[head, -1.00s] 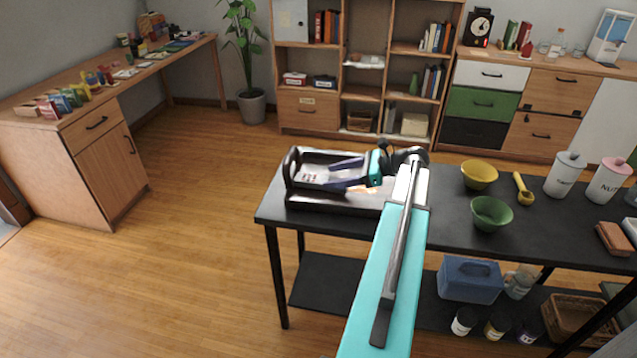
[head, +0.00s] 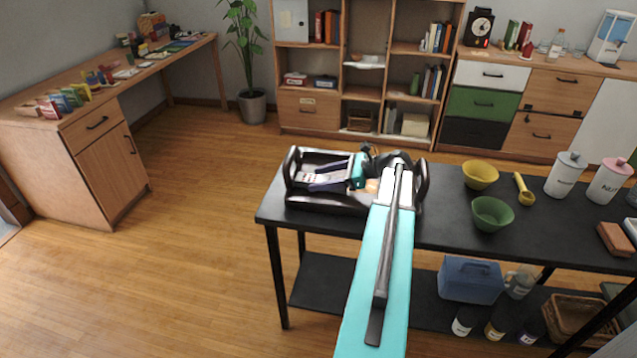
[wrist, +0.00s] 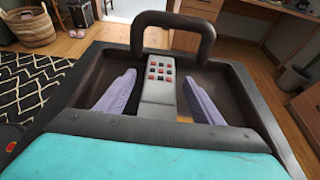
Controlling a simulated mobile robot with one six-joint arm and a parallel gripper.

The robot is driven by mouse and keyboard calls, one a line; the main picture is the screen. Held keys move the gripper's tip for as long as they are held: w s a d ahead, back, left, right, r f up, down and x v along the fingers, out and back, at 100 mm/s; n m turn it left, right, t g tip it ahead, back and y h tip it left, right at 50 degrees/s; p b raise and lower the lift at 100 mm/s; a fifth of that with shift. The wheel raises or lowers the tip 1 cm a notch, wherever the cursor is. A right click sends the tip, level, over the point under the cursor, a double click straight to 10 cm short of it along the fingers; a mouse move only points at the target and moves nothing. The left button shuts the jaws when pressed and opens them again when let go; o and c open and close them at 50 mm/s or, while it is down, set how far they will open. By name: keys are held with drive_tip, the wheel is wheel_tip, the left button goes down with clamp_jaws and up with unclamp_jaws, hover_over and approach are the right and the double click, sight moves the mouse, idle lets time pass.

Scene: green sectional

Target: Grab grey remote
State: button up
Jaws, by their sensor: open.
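The grey remote (wrist: 160,84), with red and dark buttons, lies in a dark tray with raised handles (wrist: 238,92). In the wrist view my gripper (wrist: 158,88) is open, with one purple finger on each side of the remote and a gap on both sides. The near end of the remote is hidden behind the gripper body. In the head view my gripper (head: 325,178) is low inside the tray (head: 333,206), pointing left. The remote (head: 312,178) shows there only as a small pale shape by the fingers. I cannot tell whether the fingers touch the tray floor.
The tray stands on a black table (head: 450,229). A yellow bowl (head: 480,175), a green bowl (head: 491,213) and white canisters (head: 566,175) stand to its right.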

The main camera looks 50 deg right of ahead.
sight(321, 179)
drive_tip(key=c, duration=1.2)
drive_tip(key=shift+r, duration=0.1)
wheel_tip(321, 179, up, 18)
drive_tip(key=p, duration=0.1)
idle(0.6)
